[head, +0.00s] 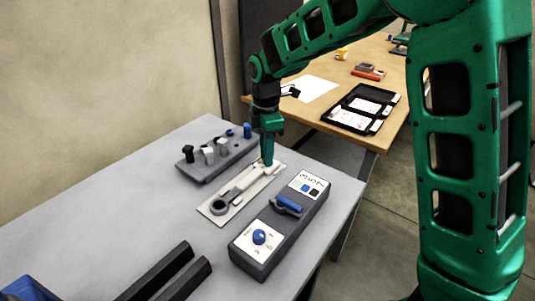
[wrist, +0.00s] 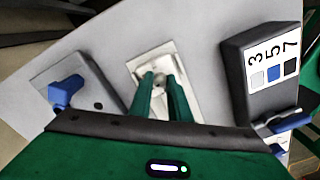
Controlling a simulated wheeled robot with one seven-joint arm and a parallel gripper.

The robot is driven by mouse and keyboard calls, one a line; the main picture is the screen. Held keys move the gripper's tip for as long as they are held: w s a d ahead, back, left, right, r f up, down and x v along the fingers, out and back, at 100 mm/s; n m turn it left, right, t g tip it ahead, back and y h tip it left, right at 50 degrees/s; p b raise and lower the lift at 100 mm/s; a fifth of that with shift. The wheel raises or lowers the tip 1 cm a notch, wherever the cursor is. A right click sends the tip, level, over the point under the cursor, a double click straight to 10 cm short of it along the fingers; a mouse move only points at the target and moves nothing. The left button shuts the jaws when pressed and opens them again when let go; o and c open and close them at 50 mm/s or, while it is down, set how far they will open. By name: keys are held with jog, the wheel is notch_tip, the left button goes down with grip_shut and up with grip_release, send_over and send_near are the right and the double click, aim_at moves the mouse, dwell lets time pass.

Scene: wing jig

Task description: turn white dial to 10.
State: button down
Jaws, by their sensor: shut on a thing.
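My gripper (head: 267,162) points straight down at the far end of a pale plate on the grey table. Its green fingers (wrist: 160,82) are closed on a small whitish part (wrist: 160,76), which looks like the white dial. The fingers hide most of the part, and I cannot read any mark or number around it. The pale plate (wrist: 141,69) lies flat under the fingers in the wrist view.
A dark box (head: 280,232) with a blue knob (head: 259,237), a blue lever (head: 289,205) and a "357" label stands close right. A grey block (head: 205,165) with several pegs stands close left. Black bars (head: 160,272) and a blue bin (head: 25,289) lie at the front.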

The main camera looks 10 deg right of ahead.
jog(key=shift+a+m, duration=0.2)
jog(key=shift+m, duration=0.4)
jog(key=m, duration=0.4)
jog(key=shift+m, duration=0.3)
jog(key=m, duration=1.2)
jog(key=shift+m, duration=0.3)
jog(key=m, duration=0.5)
jog(key=shift+m, duration=0.4)
jog(key=c, duration=1.6)
grip_release()
jog(key=shift+c, duration=0.2)
jog(key=shift+s, duration=0.1)
